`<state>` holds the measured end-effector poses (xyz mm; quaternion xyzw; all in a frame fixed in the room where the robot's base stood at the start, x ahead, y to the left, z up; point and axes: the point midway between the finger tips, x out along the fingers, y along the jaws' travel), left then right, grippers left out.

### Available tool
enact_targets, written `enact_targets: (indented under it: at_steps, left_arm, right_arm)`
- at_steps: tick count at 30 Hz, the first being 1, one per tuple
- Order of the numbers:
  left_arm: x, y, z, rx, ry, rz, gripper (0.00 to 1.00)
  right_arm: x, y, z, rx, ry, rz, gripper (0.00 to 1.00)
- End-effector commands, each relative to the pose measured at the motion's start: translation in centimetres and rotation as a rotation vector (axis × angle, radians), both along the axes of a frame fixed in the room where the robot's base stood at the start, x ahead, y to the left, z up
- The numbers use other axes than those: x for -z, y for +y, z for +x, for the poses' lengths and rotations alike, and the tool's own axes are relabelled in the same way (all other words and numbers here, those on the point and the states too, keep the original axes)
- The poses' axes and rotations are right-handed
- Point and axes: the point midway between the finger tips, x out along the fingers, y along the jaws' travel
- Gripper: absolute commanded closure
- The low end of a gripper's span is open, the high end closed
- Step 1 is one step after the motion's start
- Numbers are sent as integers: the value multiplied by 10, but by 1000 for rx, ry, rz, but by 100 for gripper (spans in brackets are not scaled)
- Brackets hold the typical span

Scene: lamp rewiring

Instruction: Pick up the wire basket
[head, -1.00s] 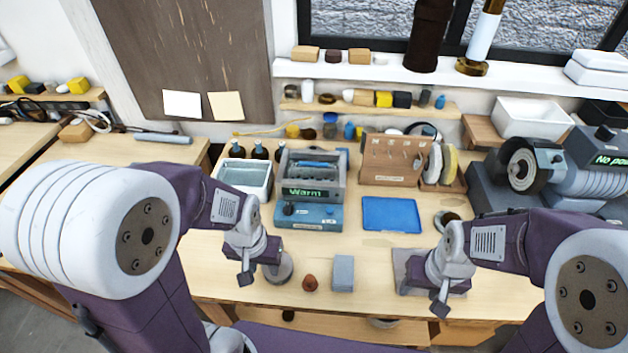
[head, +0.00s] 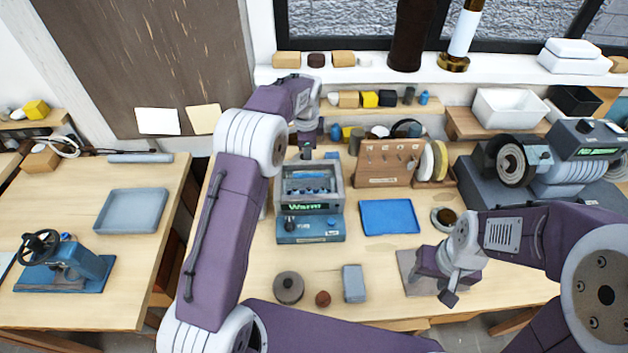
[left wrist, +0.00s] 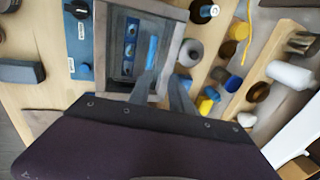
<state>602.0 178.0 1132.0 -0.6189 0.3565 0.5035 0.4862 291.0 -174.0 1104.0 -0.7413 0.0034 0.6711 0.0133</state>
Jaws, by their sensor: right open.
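A blue machine (head: 311,229) with a green "Warm" display stands mid-table. Its grey open-topped tank (head: 336,200) holds dark contents and blue pieces (head: 308,186); a light blue bar (left wrist: 152,52) shows there in the left wrist view. I cannot clearly make out the wire basket; any mesh inside the tank is too small to tell. My left gripper (head: 307,152) is behind the tank's back edge and above the table. In the left wrist view its two fingers (left wrist: 164,82) are apart, with nothing seen between them. My right gripper (head: 448,298) is open and empty over a grey plate at the right.
A blue tray (head: 389,217) lies right of the machine. A wooden tool rack (head: 388,163) stands behind it. A grey round puck (head: 288,288), a reddish knob (head: 322,298) and a grey block (head: 354,284) sit in front. A grinder (head: 560,175) stands at the right.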

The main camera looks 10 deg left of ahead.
Motion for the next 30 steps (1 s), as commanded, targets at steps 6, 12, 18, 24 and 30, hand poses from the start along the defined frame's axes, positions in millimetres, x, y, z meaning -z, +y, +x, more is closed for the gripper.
enact_targets:
  at_steps: [6,12,18,24,30]
  left_arm:
    - [25,-2,-8,3,60,2,75]
    - [51,-1,-4,1,62,3,75]
    - [63,0,-1,1,59,2,75]
    - [89,1,7,0,61,3,75]
    - [112,2,11,1,58,2,75]
  right_arm:
    - [-9,0,0,0,0,0,50]
    - [-21,0,0,0,0,0,50]
    - [-23,0,0,0,0,0,50]
    - [-47,0,0,0,0,0,50]
    - [-49,0,0,0,0,0,50]
